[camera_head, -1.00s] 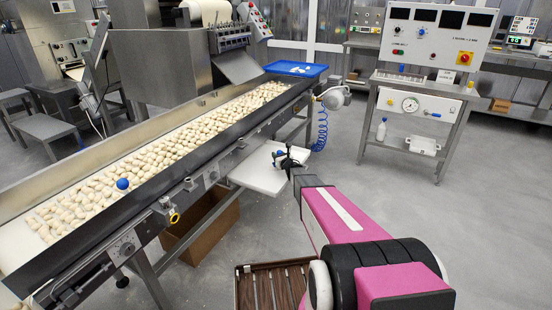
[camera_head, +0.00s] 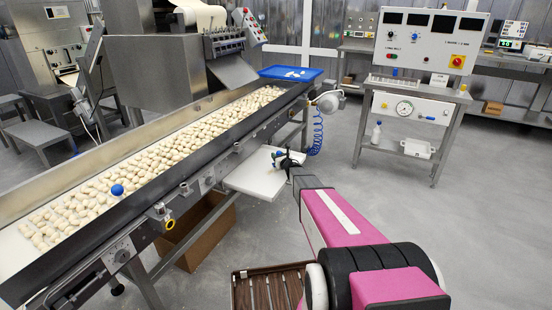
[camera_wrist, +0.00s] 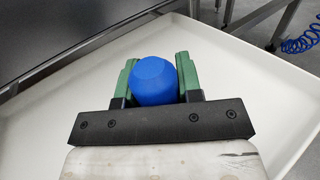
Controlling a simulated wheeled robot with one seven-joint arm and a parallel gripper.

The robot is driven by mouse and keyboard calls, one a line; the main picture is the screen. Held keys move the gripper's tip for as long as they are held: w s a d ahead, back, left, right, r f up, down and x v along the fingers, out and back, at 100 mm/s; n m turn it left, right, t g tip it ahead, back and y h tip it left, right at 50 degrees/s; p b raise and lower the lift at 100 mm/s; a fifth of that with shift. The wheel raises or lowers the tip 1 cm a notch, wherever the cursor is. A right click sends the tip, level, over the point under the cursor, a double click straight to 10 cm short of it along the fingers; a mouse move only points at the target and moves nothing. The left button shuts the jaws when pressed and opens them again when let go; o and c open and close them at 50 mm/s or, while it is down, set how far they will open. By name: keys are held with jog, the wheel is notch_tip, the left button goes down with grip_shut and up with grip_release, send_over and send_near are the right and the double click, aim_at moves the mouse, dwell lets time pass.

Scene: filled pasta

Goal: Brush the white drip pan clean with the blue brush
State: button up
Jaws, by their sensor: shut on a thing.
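The white drip pan (camera_head: 243,180) juts out from under the side of the conveyor. It fills much of the wrist view (camera_wrist: 240,90), and its visible surface looks plain white. My gripper (camera_head: 279,157) is over the pan. In the wrist view my gripper (camera_wrist: 155,80) has its green fingers shut on a rounded blue piece, the blue brush (camera_wrist: 153,80). The brush's lower part and any bristles are hidden, so I cannot tell whether it touches the pan.
The conveyor (camera_head: 165,147) carries many pasta pieces beside the pan. A blue tray (camera_head: 291,72) sits at its far end. A coiled blue hose (camera_head: 317,133) hangs near the pan. A cardboard box (camera_head: 205,235) stands below. Open floor lies to the right, before the control stand (camera_head: 410,145).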

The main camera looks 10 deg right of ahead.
jog(key=shift+w+d, duration=0.75)
jog(key=shift+w, duration=0.3)
jog(key=shift+w+a+r, duration=0.1)
jog(key=shift+w+a, duration=0.3)
jog(key=shift+a, duration=0.25)
jog(key=shift+s+a, duration=0.55)
jog(key=shift+s, duration=0.2)
jog(key=shift+s+a, duration=0.5)
jog(key=shift+s, duration=0.25)
jog(key=shift+s+a, duration=0.5)
jog(key=shift+s, duration=0.2)
jog(key=shift+s+a, duration=0.5)
jog(key=shift+s, duration=0.2)
jog(key=shift+s+a, duration=0.7)
jog(key=shift+s, duration=0.25)
jog(key=shift+s+a, duration=0.7)
jog(key=shift+s, duration=0.2)
jog(key=shift+s+a, duration=0.7)
jog(key=shift+s, duration=0.25)
jog(key=shift+r, duration=2.9)
jog(key=shift+r, duration=0.15)
